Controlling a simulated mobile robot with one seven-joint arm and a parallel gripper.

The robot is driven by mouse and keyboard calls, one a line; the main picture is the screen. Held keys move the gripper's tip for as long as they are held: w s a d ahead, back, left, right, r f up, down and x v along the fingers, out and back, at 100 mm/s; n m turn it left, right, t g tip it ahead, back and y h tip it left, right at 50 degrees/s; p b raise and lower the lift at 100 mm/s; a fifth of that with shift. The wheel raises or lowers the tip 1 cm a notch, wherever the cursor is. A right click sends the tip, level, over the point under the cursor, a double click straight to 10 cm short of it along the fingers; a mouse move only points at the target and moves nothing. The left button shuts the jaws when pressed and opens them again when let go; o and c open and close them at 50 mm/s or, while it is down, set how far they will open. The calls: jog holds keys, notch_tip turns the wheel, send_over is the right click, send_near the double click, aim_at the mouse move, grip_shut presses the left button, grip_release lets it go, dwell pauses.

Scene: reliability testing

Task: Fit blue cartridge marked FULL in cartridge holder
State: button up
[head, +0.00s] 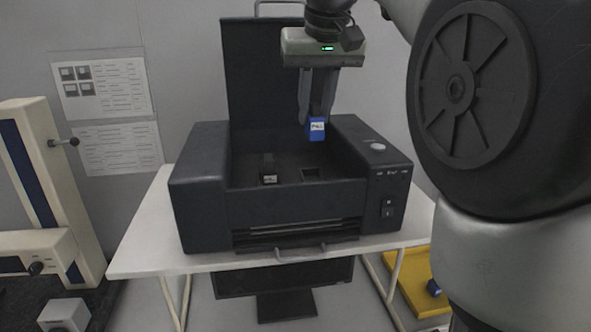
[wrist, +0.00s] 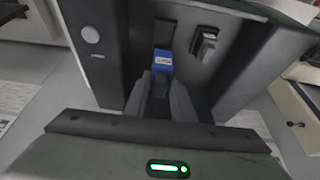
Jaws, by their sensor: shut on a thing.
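A blue cartridge (head: 316,128) with a white label is held between the fingers of my gripper (head: 317,112). The label print is too small to read surely. It also shows in the wrist view (wrist: 162,62) at the tips of the fingers (wrist: 161,84). It hangs upright above the right part of the open black printer (head: 290,215). Below it in the printer bed is an empty dark slot (head: 311,174), apart from the cartridge. A black cartridge (head: 269,170) with a pale label stands in the bed to the left; it shows in the wrist view (wrist: 207,44).
The printer's raised lid (head: 260,70) stands behind the gripper. The printer's right side panel (head: 375,150) rises beside the bed. The printer stands on a white table (head: 150,245). A yellow tray (head: 415,285) with a small blue object (head: 434,288) is low at the right.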

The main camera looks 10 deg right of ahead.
aim_at(315, 134)
jog(key=f, duration=0.5)
jog(key=shift+s+b, duration=0.3)
jog(key=shift+b, duration=0.1)
jog(key=shift+f, duration=2.3)
jog(key=shift+f+b, duration=0.15)
jog(key=shift+b, duration=0.15)
jog(key=o, duration=1)
